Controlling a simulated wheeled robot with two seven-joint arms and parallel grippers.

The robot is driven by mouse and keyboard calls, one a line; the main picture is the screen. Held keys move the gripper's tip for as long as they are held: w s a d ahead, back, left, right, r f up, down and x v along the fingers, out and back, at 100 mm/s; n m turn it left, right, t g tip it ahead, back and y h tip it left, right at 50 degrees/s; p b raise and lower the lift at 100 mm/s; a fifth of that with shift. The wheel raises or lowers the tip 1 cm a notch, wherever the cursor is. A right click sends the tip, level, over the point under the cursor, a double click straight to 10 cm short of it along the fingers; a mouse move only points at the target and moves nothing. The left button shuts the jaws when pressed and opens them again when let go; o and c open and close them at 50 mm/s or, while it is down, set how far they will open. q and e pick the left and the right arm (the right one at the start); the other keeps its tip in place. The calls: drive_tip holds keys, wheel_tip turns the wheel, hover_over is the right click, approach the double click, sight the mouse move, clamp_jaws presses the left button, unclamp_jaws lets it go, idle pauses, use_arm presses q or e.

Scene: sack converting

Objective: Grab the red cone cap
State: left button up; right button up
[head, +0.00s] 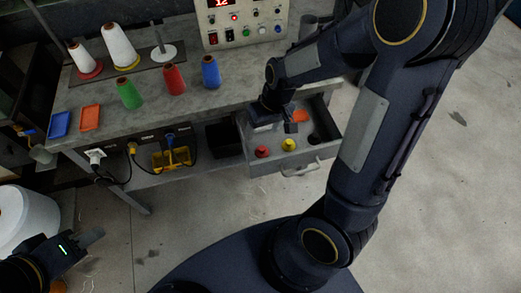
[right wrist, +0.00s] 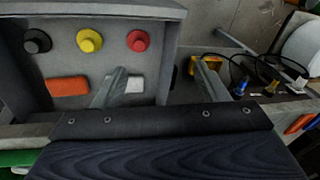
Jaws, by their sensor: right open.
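The red cone cap (head: 262,151) lies in the open grey drawer (head: 290,162), at the left of a row of caps. In the right wrist view the red cone cap (right wrist: 138,40) is ahead of my fingers and left of the middle of their gap. My right gripper (head: 277,124) hangs over the rear of the drawer. In the right wrist view the right gripper (right wrist: 160,84) is open and empty, its fingers wide apart. My left gripper (head: 90,239) is at the lower left, far from the drawer; its opening is unclear.
A yellow cap (head: 289,145) and a black cap (head: 314,138) share the drawer with an orange block (head: 301,116) and a white block (right wrist: 135,84). The drawer walls stand around them. Thread cones, such as a blue one (head: 210,72), stand on the bench above.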

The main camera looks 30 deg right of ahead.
drive_tip(key=n+g+h, duration=0.1)
drive_tip(key=h, duration=0.1)
hover_over(262, 148)
wheel_tip(262, 148, down, 7)
drive_tip(key=shift+f, duration=0.15)
wheel_tip(262, 148, down, 8)
drive_tip(key=shift+b, duration=0.3)
drive_tip(key=c, duration=1.1)
drive_tip(key=shift+o, duration=0.2)
